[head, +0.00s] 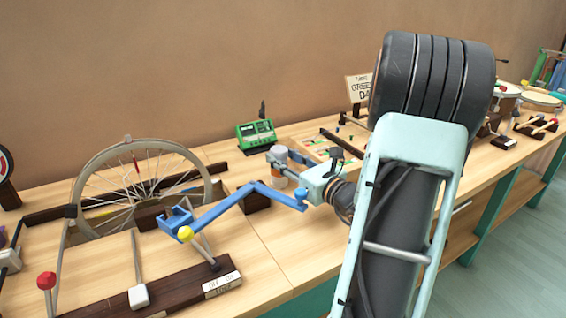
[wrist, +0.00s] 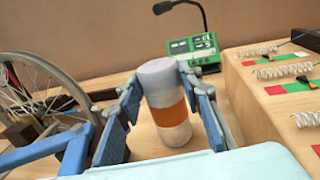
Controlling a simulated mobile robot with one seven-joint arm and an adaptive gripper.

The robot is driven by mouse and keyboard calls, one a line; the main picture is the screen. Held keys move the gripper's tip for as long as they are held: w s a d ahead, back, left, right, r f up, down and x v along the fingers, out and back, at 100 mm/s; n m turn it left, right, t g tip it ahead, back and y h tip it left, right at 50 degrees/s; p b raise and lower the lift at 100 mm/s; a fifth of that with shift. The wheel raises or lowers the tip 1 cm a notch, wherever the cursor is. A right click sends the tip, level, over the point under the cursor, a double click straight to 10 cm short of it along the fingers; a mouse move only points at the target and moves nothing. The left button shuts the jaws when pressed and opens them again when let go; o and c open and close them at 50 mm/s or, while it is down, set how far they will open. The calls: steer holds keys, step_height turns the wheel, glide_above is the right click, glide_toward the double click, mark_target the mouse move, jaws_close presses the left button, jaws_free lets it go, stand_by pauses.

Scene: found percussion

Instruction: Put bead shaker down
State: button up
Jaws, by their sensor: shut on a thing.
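The bead shaker (wrist: 168,118) is a white cylinder with an orange band. It stands upright between the two blue-grey fingers of my gripper (wrist: 160,90), which are shut on its sides. In the head view the bead shaker (head: 279,158) shows small, with my gripper (head: 282,165) around it, over the wooden bench (head: 255,235). Its lower end is close to the bench top; I cannot tell whether it touches.
A green box (head: 256,134) with a gooseneck microphone stands behind. A bicycle wheel (head: 140,180) is at left. A wooden board with springs (wrist: 275,105) lies close on the right.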

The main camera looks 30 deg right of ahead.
steer(key=shift+r, duration=0.15)
steer(key=o, duration=1.3)
steer(key=shift+r, duration=0.1)
steer(key=s, duration=0.2)
steer(key=s+p, duration=0.1)
steer(key=s, duration=0.4)
steer(key=shift+s+d+p, duration=0.25)
steer(key=shift+d+p, duration=0.1)
steer(key=shift+d, duration=0.05)
steer(key=shift+a, duration=0.1)
